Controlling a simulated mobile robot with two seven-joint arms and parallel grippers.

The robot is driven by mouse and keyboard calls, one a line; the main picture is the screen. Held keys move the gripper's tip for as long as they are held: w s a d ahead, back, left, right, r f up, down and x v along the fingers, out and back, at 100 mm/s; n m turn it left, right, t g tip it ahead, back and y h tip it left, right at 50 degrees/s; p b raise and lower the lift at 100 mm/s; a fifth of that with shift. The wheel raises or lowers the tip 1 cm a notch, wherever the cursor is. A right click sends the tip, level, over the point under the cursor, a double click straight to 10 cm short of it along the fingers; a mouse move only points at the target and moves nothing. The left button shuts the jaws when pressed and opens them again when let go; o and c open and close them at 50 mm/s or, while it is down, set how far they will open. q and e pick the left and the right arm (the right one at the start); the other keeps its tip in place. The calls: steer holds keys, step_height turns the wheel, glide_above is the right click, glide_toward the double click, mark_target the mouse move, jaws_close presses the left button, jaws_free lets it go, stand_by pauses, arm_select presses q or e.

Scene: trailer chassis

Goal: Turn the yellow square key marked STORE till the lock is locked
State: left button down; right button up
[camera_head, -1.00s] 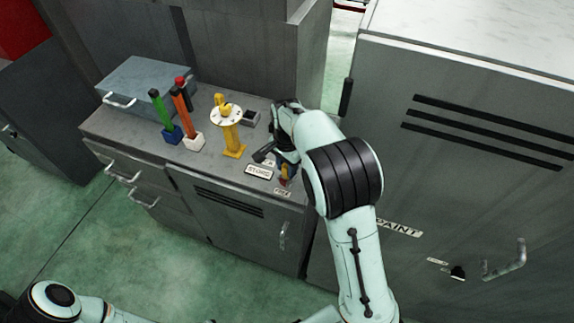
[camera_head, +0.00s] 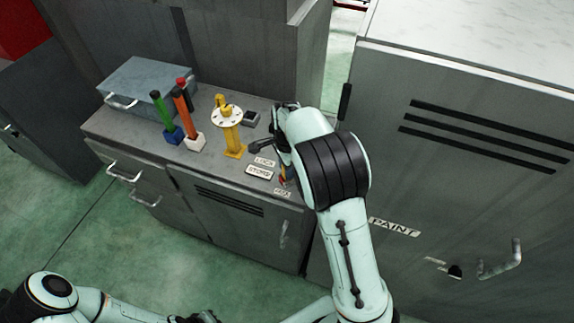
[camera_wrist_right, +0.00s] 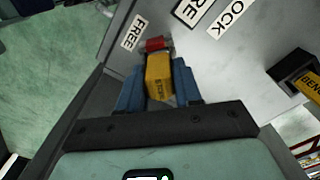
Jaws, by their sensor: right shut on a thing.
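The yellow square key (camera_wrist_right: 159,77) shows in the right wrist view, with small lettering on its side too blurred to read surely. My right gripper (camera_wrist_right: 160,85) is shut on it, one blue finger on each side. A red part (camera_wrist_right: 155,44) sits just beyond the key, by the FREE label (camera_wrist_right: 133,33). In the head view my right gripper (camera_head: 284,172) is at the cabinet top's front right corner, and my arm hides most of the key. The LOCK label (camera_head: 264,161) and STORE label (camera_head: 259,173) lie beside it.
A yellow post with a white disc (camera_head: 228,117) stands left of my right gripper. A black holder (camera_wrist_right: 297,68) carries another yellow piece marked BEN. Green and orange-handled tools (camera_head: 180,105) stand further left. The tall PAINT cabinet (camera_head: 450,150) is close on the right.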

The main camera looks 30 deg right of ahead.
steer(key=shift+m, duration=0.8)
steer(key=o, duration=1.2)
steer(key=shift+c, duration=0.2)
steer(key=shift+r, duration=0.15)
step_height(320, 180, up, 12)
steer(key=shift+f, duration=0.2)
